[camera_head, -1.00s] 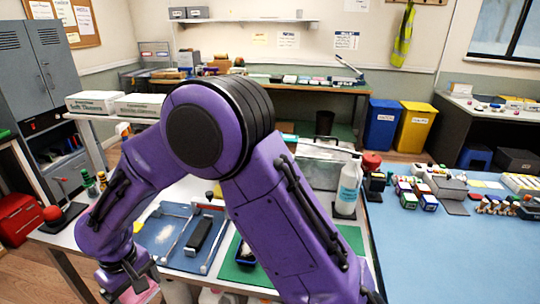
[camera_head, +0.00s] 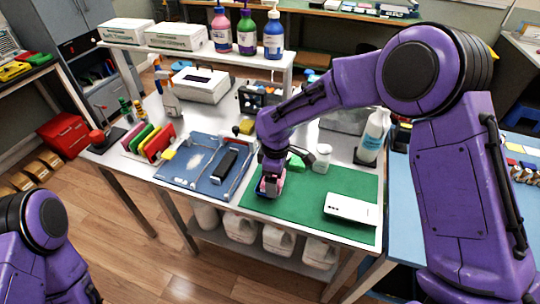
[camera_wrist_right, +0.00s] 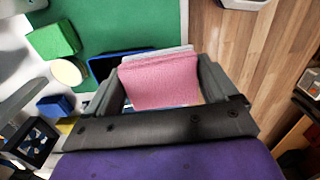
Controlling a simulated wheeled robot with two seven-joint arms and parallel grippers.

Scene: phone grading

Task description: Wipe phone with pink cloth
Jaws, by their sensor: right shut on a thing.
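My right gripper (camera_head: 270,180) is at the left end of the green mat, low over it, and is shut on a folded pink cloth (camera_wrist_right: 160,80). In the head view only a little pink shows at the fingertips. A small dark, blue-rimmed thing (camera_wrist_right: 103,66) lies beneath and beside the cloth, partly hidden; I cannot tell whether they touch. A dark phone-like slab (camera_head: 224,166) lies on the blue mat to the left. My left gripper is not in view.
The green mat (camera_head: 310,222) lies beside the blue mat (camera_head: 175,178). A white jar (camera_head: 322,158) and a green block (camera_head: 297,161) stand near the gripper. A rack of coloured pieces (camera_head: 150,140) is at left. Mat around the white phone is clear.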

